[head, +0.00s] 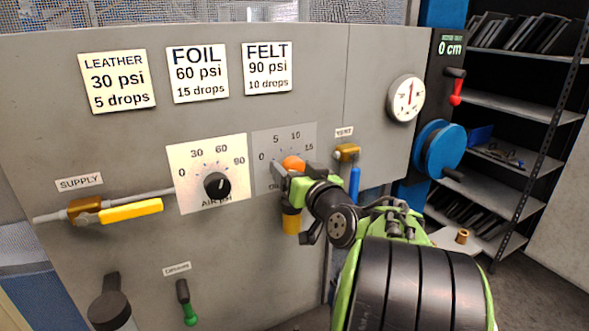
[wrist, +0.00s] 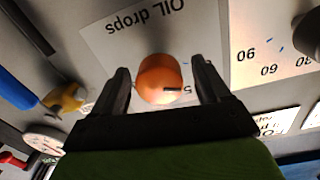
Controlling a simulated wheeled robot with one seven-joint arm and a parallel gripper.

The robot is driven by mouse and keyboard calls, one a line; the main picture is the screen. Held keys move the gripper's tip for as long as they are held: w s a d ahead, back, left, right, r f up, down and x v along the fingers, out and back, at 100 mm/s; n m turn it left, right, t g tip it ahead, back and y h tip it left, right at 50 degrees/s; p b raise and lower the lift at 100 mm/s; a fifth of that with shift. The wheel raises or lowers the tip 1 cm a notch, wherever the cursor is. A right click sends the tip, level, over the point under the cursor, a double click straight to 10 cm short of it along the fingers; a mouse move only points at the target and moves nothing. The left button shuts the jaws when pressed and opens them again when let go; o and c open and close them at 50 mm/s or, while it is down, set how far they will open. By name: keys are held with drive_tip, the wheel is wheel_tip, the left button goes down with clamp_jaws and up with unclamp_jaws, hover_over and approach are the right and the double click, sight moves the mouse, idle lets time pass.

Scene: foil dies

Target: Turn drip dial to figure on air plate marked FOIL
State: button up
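The drip dial, an orange knob (head: 292,162), sits on the grey OIL drops plate (head: 266,143), marked 0, 5, 10, 15. In the wrist view the knob (wrist: 160,72) carries a dark mark on its lower right, near the figure 5. My gripper (wrist: 163,82) is open, one finger on each side of the knob, with a narrow gap at each side. In the head view my gripper (head: 294,170) hides the knob's lower part. The FOIL card (head: 198,73) reads 60 psi, 15 drops.
LEATHER (head: 117,82) and FELT (head: 267,68) cards flank it. The AIR psi dial (head: 217,185) is left of the drip dial. A yellow supply lever (head: 131,211) is further left. A brass valve with a blue handle (head: 354,184) is close on the right; a gauge (head: 406,98) is above it.

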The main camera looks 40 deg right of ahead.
drive_tip(key=c, duration=1)
